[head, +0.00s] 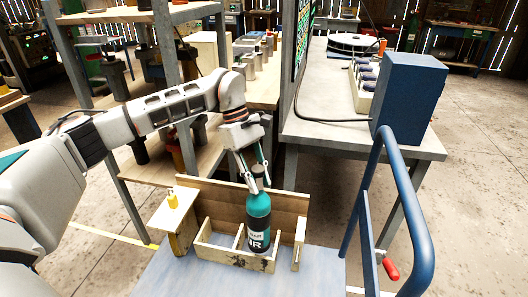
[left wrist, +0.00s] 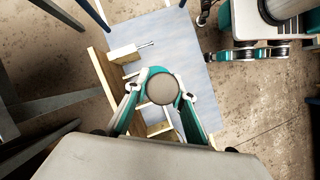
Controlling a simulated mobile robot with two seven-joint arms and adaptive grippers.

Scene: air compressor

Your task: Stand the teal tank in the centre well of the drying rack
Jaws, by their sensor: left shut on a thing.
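The teal tank (head: 258,213) has a dark neck, a white label and a black lower part. My left gripper (head: 258,182) is shut on its upper end and holds it upright from above. The wooden drying rack (head: 212,250) has a tall back board and low dividers. The tank overlaps the middle-to-right part of the rack and hides the well behind it. I cannot tell whether its base is inside the centre well or above it. In the left wrist view, a round grey-brown top (left wrist: 162,87) shows between the fingers.
The rack stands on a blue-grey surface (head: 170,275). A wooden shelf with a yellow item (head: 173,200) adjoins it at left. A blue tube rail (head: 400,185) rises at right. A grey workbench (head: 320,115) with a blue box (head: 408,100) stands behind.

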